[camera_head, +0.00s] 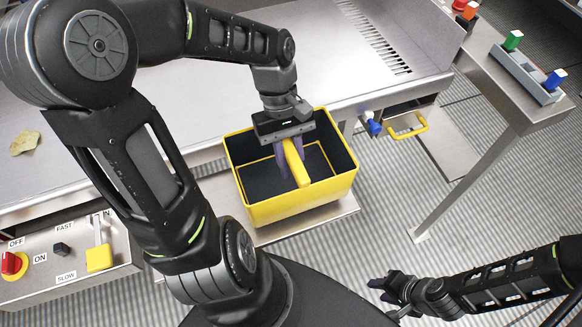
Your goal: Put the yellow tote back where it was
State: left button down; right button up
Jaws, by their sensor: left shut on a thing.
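The yellow tote (301,203) is an open box with a dark inside and a yellow bar handle (296,163) across it. It is in the middle of the head view, over or on a metal shelf (338,211); I cannot tell whether it touches the shelf. My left gripper (290,165) comes down from above and is shut on the tote's handle. My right gripper (380,288) is low at the right, away from the tote, above the floor; its fingers are too small to judge.
A steel table (215,85) runs behind the tote, with a chip (25,142) on it. A control box (75,250) with a red knob is at lower left. A yellow drawer handle (408,128) is nearby.

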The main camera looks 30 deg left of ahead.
aim_at(291, 186)
pick_arm(q)
notch_tip(291, 186, down, 3)
jog(key=shift+r, duration=0.15)
jog(key=shift+f, duration=0.2)
jog(key=c, duration=1.3)
grip_release()
jog(key=shift+o, duration=0.2)
jog(key=shift+r, duration=0.1)
jog(key=shift+r+p, duration=0.3)
jog(key=shift+r, duration=0.15)
jog(key=p+v, duration=0.7)
jog(key=v, duration=0.3)
jog(key=shift+p, duration=0.35)
jog(key=shift+w+a+r, duration=0.2)
jog(key=shift+a+r, duration=0.15)
jog(key=shift+r, duration=0.25)
